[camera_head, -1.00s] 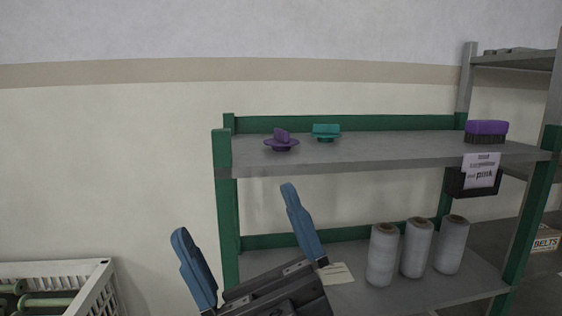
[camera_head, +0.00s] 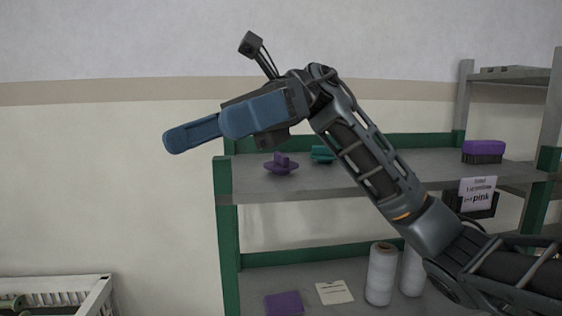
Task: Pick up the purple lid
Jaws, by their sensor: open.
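The purple lid (camera_head: 281,165) is a round flanged disc with a raised grip on top. It rests on the top shelf (camera_head: 330,183) of the green and grey rack, near its left end. My gripper (camera_head: 190,135) is open and empty, its blue fingers pointing left. In the picture it is above and left of the lid, and the lid is not between the fingers. The gap between the fingers is hard to see from this side. A teal lid (camera_head: 320,153) sits behind and right of the purple one, partly hidden by my arm.
A purple brush (camera_head: 484,150) stands at the shelf's right end, above a hanging sign (camera_head: 477,192). The lower shelf holds white spools (camera_head: 381,275), a paper note (camera_head: 334,292) and a purple flat item (camera_head: 284,303). A white crate (camera_head: 75,290) is at the lower left.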

